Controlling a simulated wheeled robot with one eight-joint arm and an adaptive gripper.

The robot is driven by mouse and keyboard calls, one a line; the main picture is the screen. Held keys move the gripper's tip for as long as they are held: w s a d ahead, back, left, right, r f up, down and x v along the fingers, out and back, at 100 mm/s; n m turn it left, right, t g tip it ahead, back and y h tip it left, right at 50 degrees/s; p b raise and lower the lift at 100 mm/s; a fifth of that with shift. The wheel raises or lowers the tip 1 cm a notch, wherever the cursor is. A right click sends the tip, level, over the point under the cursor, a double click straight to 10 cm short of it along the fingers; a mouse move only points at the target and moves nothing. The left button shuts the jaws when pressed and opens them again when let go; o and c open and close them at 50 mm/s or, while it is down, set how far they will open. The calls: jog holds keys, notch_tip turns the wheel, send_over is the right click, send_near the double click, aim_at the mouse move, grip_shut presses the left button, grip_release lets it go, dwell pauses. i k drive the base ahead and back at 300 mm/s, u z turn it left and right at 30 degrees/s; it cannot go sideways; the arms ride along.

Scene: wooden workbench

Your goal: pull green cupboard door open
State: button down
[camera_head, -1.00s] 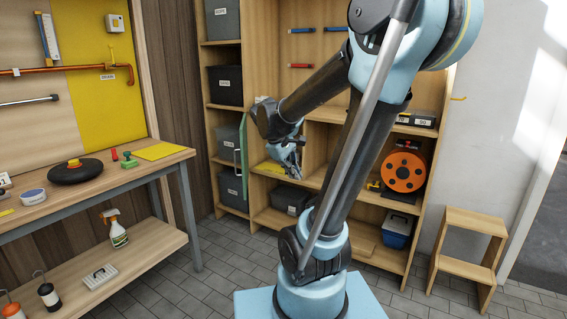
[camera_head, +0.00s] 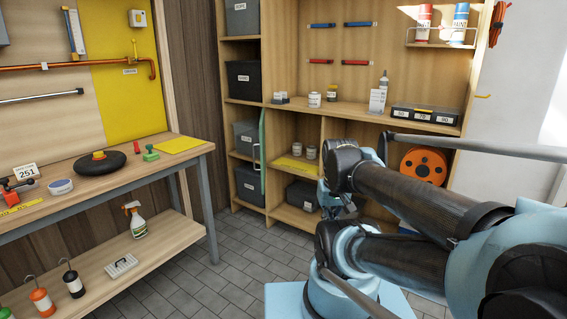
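The green cupboard door (camera_head: 262,158) shows as a thin, nearly edge-on panel at the left side of the middle compartment of the wooden cupboard (camera_head: 308,115). It stands open, swung out from the front. Its pale bar handle (camera_head: 255,157) is on the left face. The compartment behind it is exposed, with two small cans (camera_head: 311,152) and a yellow sheet (camera_head: 296,166) on its shelf. My gripper (camera_head: 345,212) is to the right of the door and lower, apart from it. It is partly hidden by my arm, and its fingers are too unclear to tell their opening.
Dark bins (camera_head: 245,82) fill the shelves left of the door. An orange reel (camera_head: 424,165) is in the right compartment. A workbench (camera_head: 100,190) with tools stands at the left. Tiled floor (camera_head: 225,255) is clear between bench and cupboard.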

aim_at(261, 123)
jog(key=z, duration=0.8)
jog(key=i, duration=0.65)
jog(key=u, duration=0.8)
